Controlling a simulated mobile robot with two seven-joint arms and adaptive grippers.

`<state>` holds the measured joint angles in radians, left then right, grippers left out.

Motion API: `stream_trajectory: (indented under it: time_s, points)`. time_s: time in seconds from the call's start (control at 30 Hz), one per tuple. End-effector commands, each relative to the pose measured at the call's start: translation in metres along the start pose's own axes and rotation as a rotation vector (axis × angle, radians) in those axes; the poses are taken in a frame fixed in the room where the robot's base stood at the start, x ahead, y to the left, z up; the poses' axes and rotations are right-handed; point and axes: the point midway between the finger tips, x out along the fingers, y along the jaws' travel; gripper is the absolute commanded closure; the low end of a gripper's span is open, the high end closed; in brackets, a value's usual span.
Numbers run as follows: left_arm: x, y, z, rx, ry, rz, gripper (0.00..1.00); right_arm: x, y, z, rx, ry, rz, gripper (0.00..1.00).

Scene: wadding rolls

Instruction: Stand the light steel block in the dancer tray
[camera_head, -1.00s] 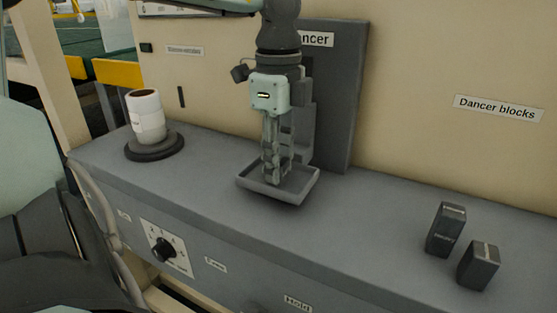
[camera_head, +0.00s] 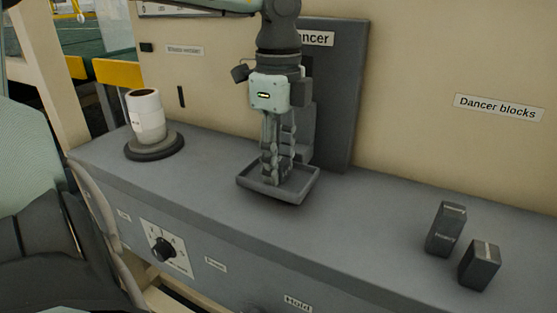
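My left gripper (camera_head: 278,181) comes down from above, with its fingertips low over the dancer tray (camera_head: 310,187), a shallow grey tray on the bench. The two fingers are apart, with a gap between them. The fingers cover the middle of the tray, and I cannot tell whether a block stands between or behind them. Two dark grey blocks stand on the bench at the right, a taller one (camera_head: 446,231) and a shorter one (camera_head: 479,267). I cannot read from their labels which blocks they are. My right gripper is not in view.
A grey upright panel (camera_head: 345,100) stands behind the tray. A white cup-like roll (camera_head: 147,117) stands on a dark round base (camera_head: 155,149) at the left. A knob (camera_head: 164,249) is on the bench front. The bench between tray and blocks is clear.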

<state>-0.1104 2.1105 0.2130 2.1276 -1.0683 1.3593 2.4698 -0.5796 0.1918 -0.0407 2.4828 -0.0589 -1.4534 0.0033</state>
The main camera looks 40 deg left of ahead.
Motion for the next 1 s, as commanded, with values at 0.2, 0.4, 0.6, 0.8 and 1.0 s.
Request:
stream_trajectory:
  time_s: [0.2, 0.4, 0.6, 0.8, 1.0]
  points:
    - [-0.018, -0.001, 0.0, -0.002, -0.001, -0.006, 0.64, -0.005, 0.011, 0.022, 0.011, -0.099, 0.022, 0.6]
    - [-0.066, -0.001, 0.0, -0.003, -0.002, -0.006, 0.64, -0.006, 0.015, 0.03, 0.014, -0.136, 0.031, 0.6]
    - [-0.104, 0.0, 0.0, -0.002, 0.0, -0.003, 0.64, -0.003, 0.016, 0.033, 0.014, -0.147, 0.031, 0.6]
    - [-0.121, 0.0, 0.0, -0.001, -0.001, 0.0, 0.64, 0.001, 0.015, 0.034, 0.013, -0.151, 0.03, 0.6]
    - [-0.123, 0.0, 0.0, 0.0, 0.0, 0.0, 0.64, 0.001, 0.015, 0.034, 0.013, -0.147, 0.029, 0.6]
